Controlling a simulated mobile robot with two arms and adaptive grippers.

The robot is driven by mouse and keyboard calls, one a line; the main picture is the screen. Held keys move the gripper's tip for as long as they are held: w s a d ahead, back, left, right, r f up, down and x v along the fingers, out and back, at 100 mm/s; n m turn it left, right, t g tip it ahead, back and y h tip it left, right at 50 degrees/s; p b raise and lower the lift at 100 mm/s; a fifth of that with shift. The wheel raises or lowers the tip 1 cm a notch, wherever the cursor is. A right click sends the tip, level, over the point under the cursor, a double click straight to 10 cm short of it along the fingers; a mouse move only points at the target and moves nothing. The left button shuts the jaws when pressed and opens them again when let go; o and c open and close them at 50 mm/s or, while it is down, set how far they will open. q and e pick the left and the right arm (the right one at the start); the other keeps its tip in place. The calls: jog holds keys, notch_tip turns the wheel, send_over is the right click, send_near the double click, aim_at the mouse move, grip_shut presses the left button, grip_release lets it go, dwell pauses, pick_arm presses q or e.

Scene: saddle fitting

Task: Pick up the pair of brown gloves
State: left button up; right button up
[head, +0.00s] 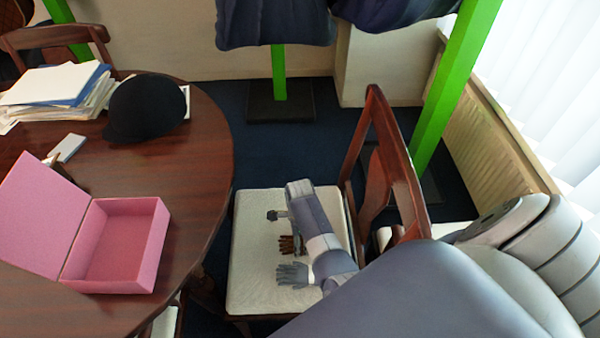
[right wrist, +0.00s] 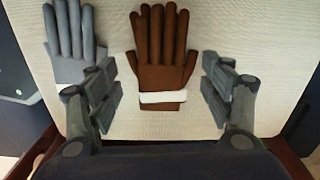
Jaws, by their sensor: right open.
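The brown gloves (head: 287,243) lie on the cream seat of a chair (head: 250,260). In the right wrist view the brown gloves (right wrist: 163,50) appear as one glove shape, fingers pointing up, with a white band (right wrist: 163,97) across the cuff. I cannot tell whether a second brown glove lies underneath. My right gripper (right wrist: 160,76) is open and empty above the seat, with one finger on each side of the gloves and gaps between. In the head view my right arm partly covers them. My left gripper is not in view.
A grey glove (head: 293,274) lies beside the brown one; it also shows in the right wrist view (right wrist: 77,45), close to my gripper's left finger. The chair's wooden backrest (head: 400,180) rises at the right. A round table (head: 205,130) with an open pink box (head: 120,240) stands left.

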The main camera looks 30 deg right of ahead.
notch_tip(320, 180, down, 2)
jog(key=shift+w+f, duration=0.1)
jog(key=c, duration=0.9)
jog(key=shift+c, duration=1.2)
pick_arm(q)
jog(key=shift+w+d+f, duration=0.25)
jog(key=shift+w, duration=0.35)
